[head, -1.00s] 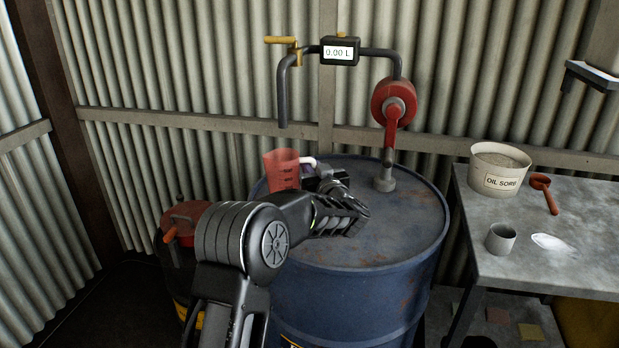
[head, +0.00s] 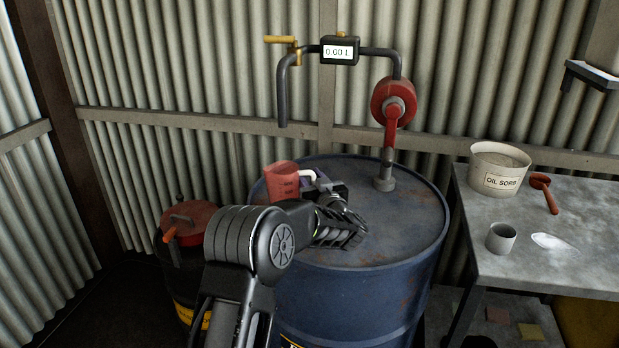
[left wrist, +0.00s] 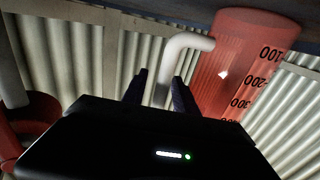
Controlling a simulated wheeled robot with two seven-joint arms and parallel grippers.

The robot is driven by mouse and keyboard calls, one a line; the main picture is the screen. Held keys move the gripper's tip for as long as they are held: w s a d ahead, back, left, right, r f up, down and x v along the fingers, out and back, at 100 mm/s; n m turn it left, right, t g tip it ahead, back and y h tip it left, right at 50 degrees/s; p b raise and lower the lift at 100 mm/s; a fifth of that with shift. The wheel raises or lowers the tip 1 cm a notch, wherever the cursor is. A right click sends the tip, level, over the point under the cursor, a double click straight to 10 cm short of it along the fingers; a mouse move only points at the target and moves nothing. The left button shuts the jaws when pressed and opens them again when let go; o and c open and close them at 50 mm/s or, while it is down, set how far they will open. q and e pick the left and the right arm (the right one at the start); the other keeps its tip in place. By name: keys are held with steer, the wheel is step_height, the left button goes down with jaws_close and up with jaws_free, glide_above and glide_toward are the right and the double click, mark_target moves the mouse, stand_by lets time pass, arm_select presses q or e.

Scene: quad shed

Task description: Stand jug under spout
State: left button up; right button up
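The red translucent jug (head: 283,183) with a white handle shows over the left part of the blue drum's top (head: 385,230). The grey spout (head: 282,110) hangs above it in the picture, its open end pointing down, clear of the jug. My left gripper (head: 318,182) is at the handle, on the jug's right. In the left wrist view, my left fingers (left wrist: 160,92) stand on either side of the white handle (left wrist: 188,43), and the jug's marked wall (left wrist: 235,65) is beside them. I cannot tell whether the jug's base touches the drum. My right gripper is out of view.
A red hand pump (head: 393,103) and a meter (head: 340,50) reading about 0.00 join the spout by a pipe with a yellow tap (head: 283,41). A smaller red-topped drum (head: 190,218) stands left. A bench (head: 500,265) with tub, scoop and cup stands right.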

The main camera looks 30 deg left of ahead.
arm_select(q)
steer(key=v, duration=0.7)
steer(key=shift+s+d+b, duration=0.15)
steer(key=shift+d+b, duration=0.05)
steer(key=shift+b, duration=0.25)
steer(key=shift+r, duration=0.15)
